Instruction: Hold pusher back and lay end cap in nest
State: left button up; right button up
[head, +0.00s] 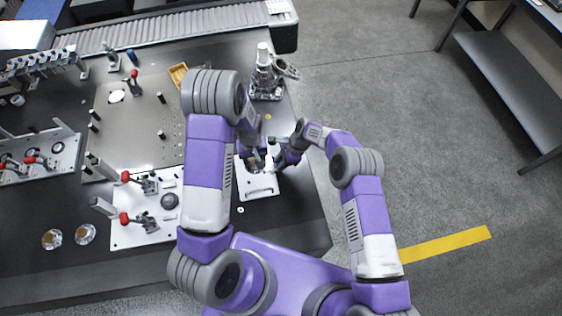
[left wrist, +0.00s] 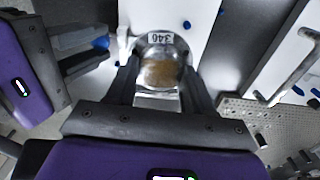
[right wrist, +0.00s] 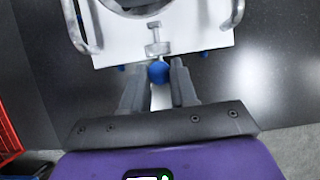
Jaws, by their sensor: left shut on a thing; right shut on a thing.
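My left gripper (left wrist: 160,85) is shut on the end cap (left wrist: 161,73), a round metal piece with a brownish face. The cap is over or in the round nest (left wrist: 178,43), marked 346; I cannot tell whether it is seated. The nest is on a white plate (head: 259,190). My right gripper (right wrist: 158,82) is shut on the blue knob of the pusher (right wrist: 158,71), whose metal stem points toward the nest. In the head view, my left gripper (head: 253,160) is mostly hidden by my arm and my right gripper (head: 279,160) is beside it.
A metal fixture (head: 265,75) stands behind the plate. To the left are a perforated plate (head: 130,120) and a white plate with red-handled clamps (head: 140,228). Two round parts (head: 85,234) lie at the front left. A red crate (right wrist: 8,135) shows in the right wrist view.

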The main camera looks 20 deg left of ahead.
aim_at(256, 168)
jog(key=shift+w+d+f, duration=0.1)
jog(key=shift+w+d, duration=0.2)
jog(key=shift+d, duration=0.2)
jog(key=shift+w+d+f, duration=0.1)
jog(key=shift+w+d, duration=0.15)
jog(key=shift+d, duration=0.25)
dwell(0.8)
pick_arm(q)
jog(key=shift+s+f, duration=0.1)
jog(key=shift+f, duration=0.05)
jog(key=shift+f, duration=2.1)
jog(key=shift+f, duration=0.15)
jog(key=shift+f, duration=0.75)
pick_arm(e)
jog(key=shift+s, duration=0.1)
pick_arm(q)
jog(key=shift+f, duration=0.6)
jog(key=o, duration=1.3)
jog(key=shift+r, duration=3.55)
